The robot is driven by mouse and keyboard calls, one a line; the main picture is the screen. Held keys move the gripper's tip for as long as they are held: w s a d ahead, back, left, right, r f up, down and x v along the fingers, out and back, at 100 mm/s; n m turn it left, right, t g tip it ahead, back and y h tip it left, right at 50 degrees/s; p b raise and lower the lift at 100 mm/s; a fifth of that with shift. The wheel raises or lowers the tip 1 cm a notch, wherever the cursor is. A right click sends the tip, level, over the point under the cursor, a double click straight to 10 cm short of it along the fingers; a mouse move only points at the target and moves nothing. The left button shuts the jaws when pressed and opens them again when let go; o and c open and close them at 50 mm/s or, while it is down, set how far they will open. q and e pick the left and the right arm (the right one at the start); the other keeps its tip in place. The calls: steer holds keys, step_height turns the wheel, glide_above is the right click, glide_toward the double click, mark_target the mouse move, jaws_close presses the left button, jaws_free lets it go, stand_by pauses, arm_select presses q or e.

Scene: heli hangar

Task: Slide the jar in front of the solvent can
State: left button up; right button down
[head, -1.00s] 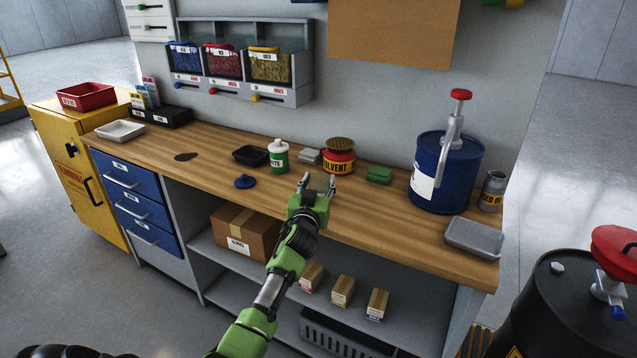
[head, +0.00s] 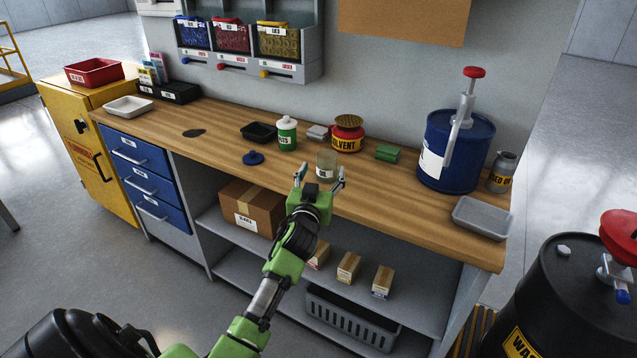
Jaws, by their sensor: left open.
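The jar (head: 327,162) is a small clear glass with a pale label, standing upright on the wooden workbench. The solvent can (head: 347,139) is red with a yellow SOLVENT band and stands just behind it, slightly to the right. My left gripper (head: 320,174) is open at the near side of the jar, its fingers apart and pointing toward the bench back. The fingertips overlap the jar's lower part in the picture; I cannot tell whether they touch it. My right gripper is not in view.
A green-and-white bottle (head: 287,134), a black tray (head: 258,132) and a blue knobbed lid (head: 253,158) are left of the jar. A green block (head: 387,153), blue pump drum (head: 455,150) and grey tray (head: 482,218) are right. The bench (head: 400,195) is bare in front of the green block.

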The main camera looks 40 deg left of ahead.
arm_select(q)
steer(key=v, duration=0.5)
stand_by(0.4)
